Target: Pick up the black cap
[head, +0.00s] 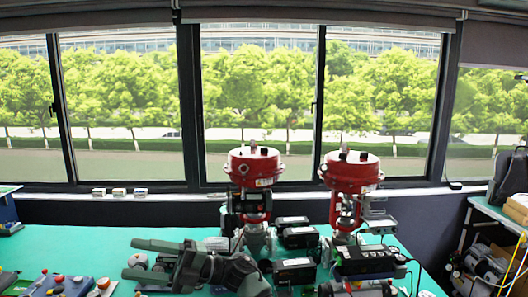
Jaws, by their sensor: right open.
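My right gripper (131,260) is open low over the teal table, with its dark fingers pointing left. A small grey-white rounded thing (139,261) shows between or behind the fingers; I cannot tell whether they touch it. I cannot pick out the black cap for certain. Small dark pieces sit on top of the left red valve actuator (254,168) and the right red valve actuator (350,170), both upright right of the gripper. My left gripper is not in view.
Several black boxes, one of them here (293,271), crowd the table around the valves. Control boxes with coloured buttons (68,285) stand at the front left. The teal table (90,240) is clear at the back left. Windows rise behind it.

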